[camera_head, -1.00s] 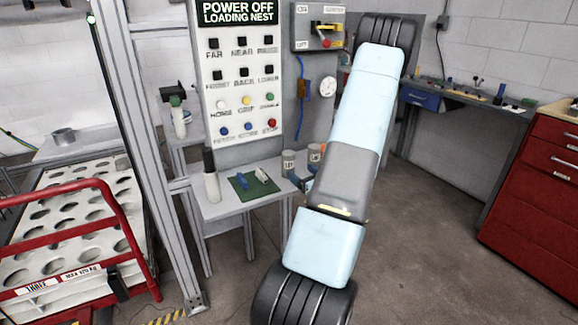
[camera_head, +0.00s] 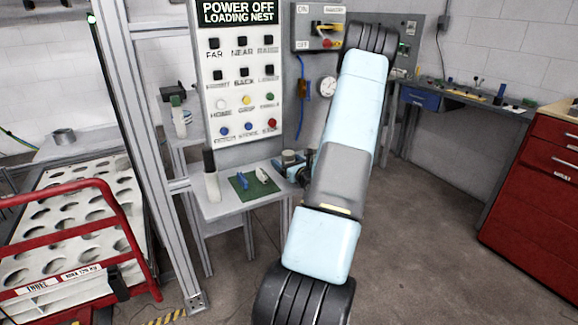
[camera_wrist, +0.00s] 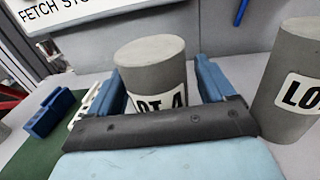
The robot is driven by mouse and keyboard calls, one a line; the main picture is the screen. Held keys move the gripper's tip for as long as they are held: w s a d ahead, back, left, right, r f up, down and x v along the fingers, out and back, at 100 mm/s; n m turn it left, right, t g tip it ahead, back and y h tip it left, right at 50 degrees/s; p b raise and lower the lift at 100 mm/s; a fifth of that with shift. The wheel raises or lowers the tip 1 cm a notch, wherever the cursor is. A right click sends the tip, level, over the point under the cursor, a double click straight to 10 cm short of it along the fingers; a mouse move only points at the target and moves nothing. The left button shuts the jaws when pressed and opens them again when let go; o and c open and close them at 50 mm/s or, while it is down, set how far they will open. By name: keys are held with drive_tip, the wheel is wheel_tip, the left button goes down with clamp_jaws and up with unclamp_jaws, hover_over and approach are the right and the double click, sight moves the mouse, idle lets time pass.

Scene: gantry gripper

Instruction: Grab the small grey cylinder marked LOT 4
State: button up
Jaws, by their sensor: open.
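The grey cylinder marked LOT 4 (camera_wrist: 152,68) stands upright in the middle of the wrist view, its label facing me. My gripper (camera_wrist: 162,88) is open, with one blue finger on each side of the cylinder. The dark palm edge hides the cylinder's lower part and the bottom of the label. I cannot tell whether either finger touches it. In the head view my gripper (camera_head: 301,172) is at the right end of the small table, mostly hidden by my arm.
A second grey cylinder (camera_wrist: 292,85), its label cut off at "LO", stands close to the right finger. A green mat (camera_head: 241,191) with a blue part (camera_head: 242,181) and a white part (camera_head: 262,175) lies to the left. A control panel (camera_head: 238,85) rises behind the table.

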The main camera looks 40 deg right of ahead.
drive_tip(key=shift+c, duration=0.5)
drive_tip(key=c, duration=1.3)
drive_tip(key=shift+w+r, duration=0.1)
